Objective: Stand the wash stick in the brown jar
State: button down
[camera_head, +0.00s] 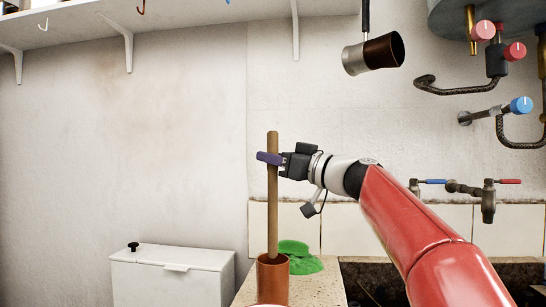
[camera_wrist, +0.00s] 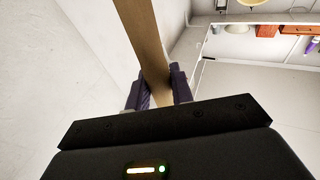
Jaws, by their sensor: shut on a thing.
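The wash stick (camera_head: 272,205) is a long, plain wooden rod, standing nearly upright in the head view. My gripper (camera_head: 270,158) is shut on its upper part, a little below the top end. The brown jar (camera_head: 272,282) stands on the counter at the bottom of the head view. The stick's lower end is at the jar's mouth and seems to go inside; its tip is hidden. In the wrist view the stick (camera_wrist: 150,45) passes between the two purple fingers of my gripper (camera_wrist: 158,88). The jar does not show there.
A green cloth-like thing (camera_head: 300,258) lies on the pale counter (camera_head: 325,285) right behind the jar. A white lidded box (camera_head: 172,275) stands to the left. A metal pot (camera_head: 373,54) hangs above. Pipes and taps (camera_head: 488,200) are on the right wall.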

jog(key=shift+f+b, duration=3.15)
jog(key=shift+b, duration=0.2)
jog(key=c, duration=1.1)
grip_release()
jog(key=shift+c, duration=0.2)
jog(key=shift+d, duration=0.1)
jog(key=b, duration=0.3)
send_near(277, 188)
jog(key=x, duration=0.3)
jog(key=shift+w+r, duration=0.15)
